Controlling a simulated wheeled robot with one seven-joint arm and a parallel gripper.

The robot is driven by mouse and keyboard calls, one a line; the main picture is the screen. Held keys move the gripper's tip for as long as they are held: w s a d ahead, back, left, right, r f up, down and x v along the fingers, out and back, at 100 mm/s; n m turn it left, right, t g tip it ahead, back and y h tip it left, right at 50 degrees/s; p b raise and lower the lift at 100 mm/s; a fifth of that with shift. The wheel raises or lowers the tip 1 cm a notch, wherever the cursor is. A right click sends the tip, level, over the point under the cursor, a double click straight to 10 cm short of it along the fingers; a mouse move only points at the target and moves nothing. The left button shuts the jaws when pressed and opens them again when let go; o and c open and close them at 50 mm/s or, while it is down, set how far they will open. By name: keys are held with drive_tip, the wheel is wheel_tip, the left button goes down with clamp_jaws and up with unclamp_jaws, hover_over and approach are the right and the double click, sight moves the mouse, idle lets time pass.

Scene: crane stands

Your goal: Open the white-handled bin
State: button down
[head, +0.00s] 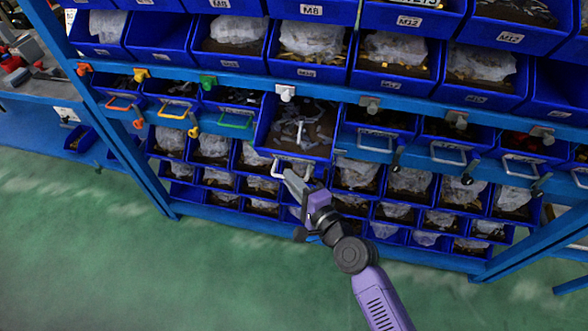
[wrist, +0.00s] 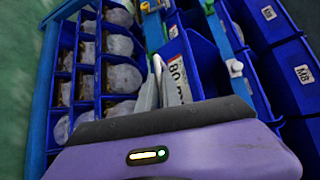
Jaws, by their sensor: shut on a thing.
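The white-handled bin (head: 320,150) is a blue bin in the middle row of the rack, with grey-white metal parts inside. It sticks out further toward me than its neighbours. Its white handle (head: 279,158) is on the front face. My gripper (head: 290,174) is shut on this handle from the front and hides part of it. In the wrist view the gripper's fingers (wrist: 152,94) are at the handle, beside the bin's side wall (wrist: 207,62) and a white label with dark print (wrist: 180,80).
A white knob (head: 286,92) is on the rail above. Fuller bins fill the rows above and below. Green floor (head: 120,260) in front is clear.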

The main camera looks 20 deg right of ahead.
drive_tip(key=shift+s+a+f+p, duration=0.15)
drive_tip(key=shift+s+a, duration=0.25)
drive_tip(key=shift+s, duration=0.2)
drive_tip(key=shift+s+a+r+p, duration=0.1)
drive_tip(key=shift+s+a+p, duration=0.05)
drive_tip(key=shift+s+a, duration=0.4)
drive_tip(key=shift+s+a+f+p, duration=0.15)
drive_tip(key=shift+s+a, duration=0.15)
drive_tip(key=shift+s, duration=0.4)
drive_tip(key=shift+r, duration=0.1)
drive_tip(key=c, duration=1.5)
unclamp_jaws()
drive_tip(key=b+v, duration=0.2)
drive_tip(key=v, duration=0.5)
drive_tip(key=shift+s+r, duration=0.15)
drive_tip(key=shift+s, duration=0.25)
